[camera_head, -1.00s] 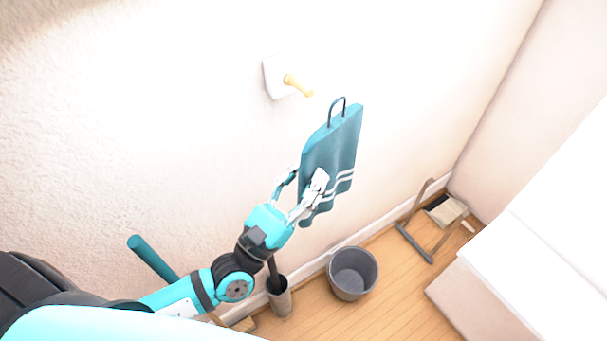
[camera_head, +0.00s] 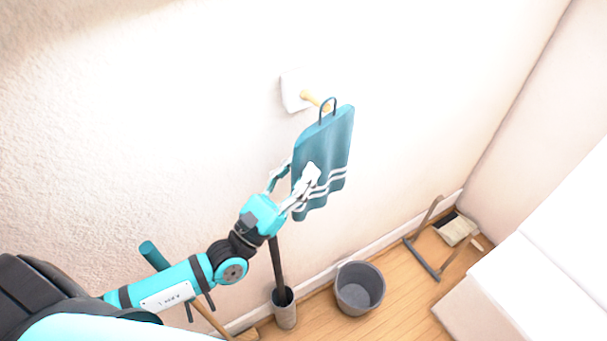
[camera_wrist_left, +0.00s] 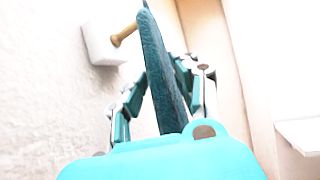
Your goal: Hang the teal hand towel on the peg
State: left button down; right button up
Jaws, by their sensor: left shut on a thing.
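The teal hand towel (camera_head: 325,150) has white stripes near its lower edge and a dark loop (camera_head: 327,108) at its top. My left gripper (camera_head: 298,180) is shut on the towel and holds it upright near the wall. The wooden peg (camera_head: 314,99) sticks out from a white plate (camera_head: 292,91) on the wall. In the head view the loop overlaps the peg's end; I cannot tell if the peg is through it. In the left wrist view the towel (camera_wrist_left: 160,75) is seen edge-on, beside the peg (camera_wrist_left: 124,35). My right gripper is not in view.
On the floor below stand a grey bin (camera_head: 359,288) and a narrow grey holder (camera_head: 285,312) with a dark handle. A dustpan (camera_head: 456,229) lies near the corner. A white cabinet-like block (camera_head: 540,270) stands at the right. The wall around the peg is clear.

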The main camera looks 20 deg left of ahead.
pick_arm(q)
jog(key=shift+w+a, duration=0.8)
jog(key=shift+a, duration=0.2)
jog(key=shift+w+a+f+b, duration=0.35)
jog(key=shift+a+f+b, duration=0.15)
jog(key=shift+b, duration=0.3)
jog(key=shift+w+a+f+b, duration=0.1)
jog(key=shift+b, duration=0.45)
jog(key=c, duration=1)
grip_release()
jog(key=shift+c, duration=0.2)
jog(key=shift+o, duration=0.6)
jog(key=shift+f, duration=0.1)
